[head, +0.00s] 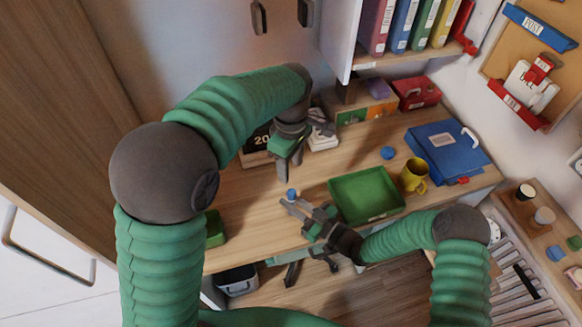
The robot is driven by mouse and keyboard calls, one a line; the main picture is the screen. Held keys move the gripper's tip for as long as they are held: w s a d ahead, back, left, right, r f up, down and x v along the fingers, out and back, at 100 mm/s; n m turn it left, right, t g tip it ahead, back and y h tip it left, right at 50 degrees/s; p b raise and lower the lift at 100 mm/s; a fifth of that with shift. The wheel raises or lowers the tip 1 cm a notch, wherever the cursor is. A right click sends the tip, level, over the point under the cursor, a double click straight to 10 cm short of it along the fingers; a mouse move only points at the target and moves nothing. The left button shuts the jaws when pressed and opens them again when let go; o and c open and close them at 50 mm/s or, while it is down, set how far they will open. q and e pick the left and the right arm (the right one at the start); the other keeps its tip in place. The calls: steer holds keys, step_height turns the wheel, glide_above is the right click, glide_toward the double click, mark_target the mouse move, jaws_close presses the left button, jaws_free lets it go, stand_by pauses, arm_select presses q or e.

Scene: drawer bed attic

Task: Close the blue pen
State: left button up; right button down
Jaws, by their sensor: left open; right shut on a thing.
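A small upright blue piece (291,194), which looks like part of the blue pen, shows at the fingertips of my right gripper (295,204). That gripper is shut on it, over the front part of the desk. The rest of the pen is hidden or too small to tell. My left gripper (286,172) is open and points down, a little above and behind the blue piece in the picture. It appears empty. I cannot make out a separate pen cap.
A green tray (366,195) lies right of my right gripper on the wooden desk (245,208). A yellow mug (414,175), a blue round object (388,153) and a blue folder (446,150) are farther right. Black calendar (259,140) stands behind my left gripper.

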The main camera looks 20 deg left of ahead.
steer(key=c, duration=1.3)
jaws_free()
steer(key=shift+o, duration=0.2)
steer(key=v, duration=1.7)
steer(key=shift+f, duration=0.15)
